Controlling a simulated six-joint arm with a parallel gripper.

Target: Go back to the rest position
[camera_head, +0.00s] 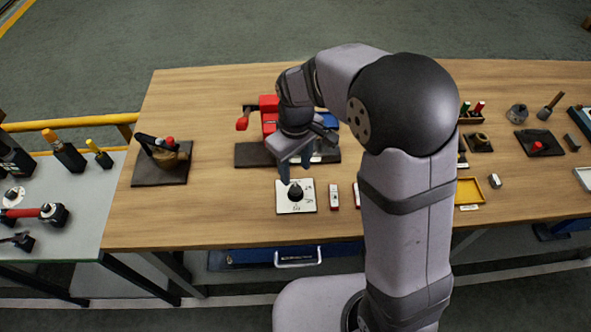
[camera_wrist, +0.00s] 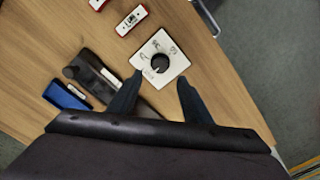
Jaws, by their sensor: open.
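My gripper (camera_head: 296,170) points downward above the near part of the wooden table (camera_head: 215,215). Its jaws are open with nothing between them. A white square plate (camera_head: 306,206) with a black rotary knob (camera_head: 295,192) lies just below and in front of the fingertips. In the wrist view the two fingers (camera_wrist: 159,82) stand apart, and the knob (camera_wrist: 160,62) shows just beyond the gap, apart from both as far as I can tell. My arm hides part of the table's middle and right.
A red device (camera_head: 269,108) on a dark base stands close behind my gripper. A small red-and-white switch (camera_head: 334,196) lies right of the plate. A dark stand (camera_head: 160,172) is at the left. Tools and a yellow tray (camera_head: 469,191) are right of my arm. Bare wood lies between stand and plate.

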